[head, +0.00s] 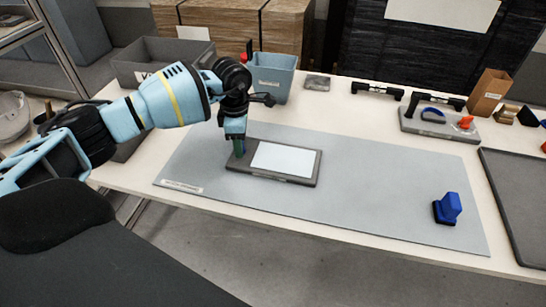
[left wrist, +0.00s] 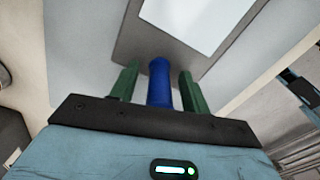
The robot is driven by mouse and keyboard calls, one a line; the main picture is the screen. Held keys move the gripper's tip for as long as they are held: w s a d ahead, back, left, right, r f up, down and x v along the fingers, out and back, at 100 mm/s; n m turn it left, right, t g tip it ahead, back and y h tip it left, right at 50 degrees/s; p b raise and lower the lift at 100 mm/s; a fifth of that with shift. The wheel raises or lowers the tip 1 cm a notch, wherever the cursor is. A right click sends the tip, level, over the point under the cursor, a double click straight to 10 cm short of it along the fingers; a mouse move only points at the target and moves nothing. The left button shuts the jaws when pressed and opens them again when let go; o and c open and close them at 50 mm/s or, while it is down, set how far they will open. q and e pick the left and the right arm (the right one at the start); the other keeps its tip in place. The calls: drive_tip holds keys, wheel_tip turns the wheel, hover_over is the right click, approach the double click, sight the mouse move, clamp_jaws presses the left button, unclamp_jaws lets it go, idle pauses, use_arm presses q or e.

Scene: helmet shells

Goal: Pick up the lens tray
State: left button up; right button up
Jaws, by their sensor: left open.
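The lens tray (head: 240,166), a flat dark grey tray with a pale rectangular plate (head: 287,159) on it, lies on the grey mat. It also shows in the left wrist view (left wrist: 133,45). My left gripper (head: 238,148) points down at the tray's left end. In the left wrist view its green fingers (left wrist: 159,88) are open, one on each side of an upright blue handle (left wrist: 159,82). The handle stands between the fingers with visible gaps. It is mostly hidden by the fingers in the head view. My right gripper is not in view.
A blue block-like tool (head: 449,208) stands at the mat's right (head: 370,205). A blue-grey bin (head: 274,77) and a grey bin (head: 150,67) stand behind. A dark tray (head: 515,195) lies at far right. The mat between lens tray and blue tool is clear.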

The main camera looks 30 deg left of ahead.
use_arm(q)
drive_tip(key=shift+c, duration=0.4)
drive_tip(key=c, duration=0.9)
clamp_jaws()
drive_tip(key=shift+w+r, duration=0.1)
drive_tip(key=shift+r, duration=0.45)
wheel_tip(320, 180, up, 2)
drive_tip(key=shift+r, duration=0.2)
drive_tip(key=s+d+r, duration=0.1)
drive_tip(key=s+d, duration=0.8)
drive_tip(key=d, duration=0.3)
drive_tip(key=shift+s+d+r+b, duration=0.2)
drive_tip(key=shift+s+d+b, duration=0.15)
drive_tip(key=shift+d, duration=0.05)
